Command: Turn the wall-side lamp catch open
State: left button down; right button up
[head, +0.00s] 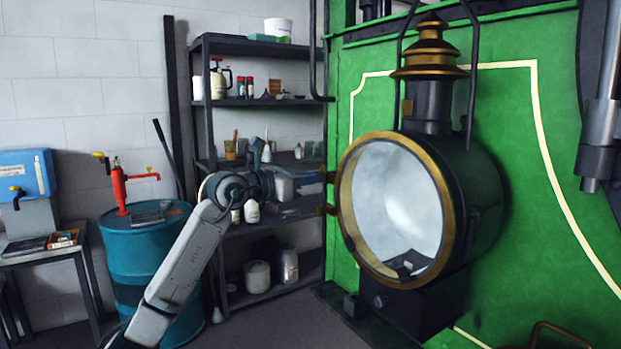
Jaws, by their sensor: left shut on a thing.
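The big round lamp (465,200) with a brass rim and pale glass front is mounted on the green tram front. On its left, wall-facing edge are small brass fittings; the upper one, the wall-side lamp catch (331,177), is at the tip of my left gripper (318,182). My left gripper comes in from the left and is shut on the catch. The fingers and catch are small and partly overlap, so the catch's exact angle is hard to tell. A second brass fitting (330,210) sits just below. My right gripper is not in view.
A dark shelf rack (262,47) with bottles and jars stands behind my left arm. A teal drum (150,250) with a red pump (120,188) stands at left, beside a small table (40,256). Dark floor lies open below the rack.

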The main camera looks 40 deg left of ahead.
pick_arm(q)
jog(key=shift+r+n, duration=0.2)
jog(key=shift+n, duration=0.2)
jog(key=c, duration=1.6)
grip_release()
jog(key=shift+o, duration=0.2)
jog(key=shift+f, duration=0.1)
jog(key=shift+s+a+f, duration=0.1)
jog(key=b+v, duration=0.7)
jog(key=v, duration=0.3)
jog(key=shift+s+b, duration=0.25)
jog(key=shift+b, duration=0.1)
jog(key=shift+a, duration=0.15)
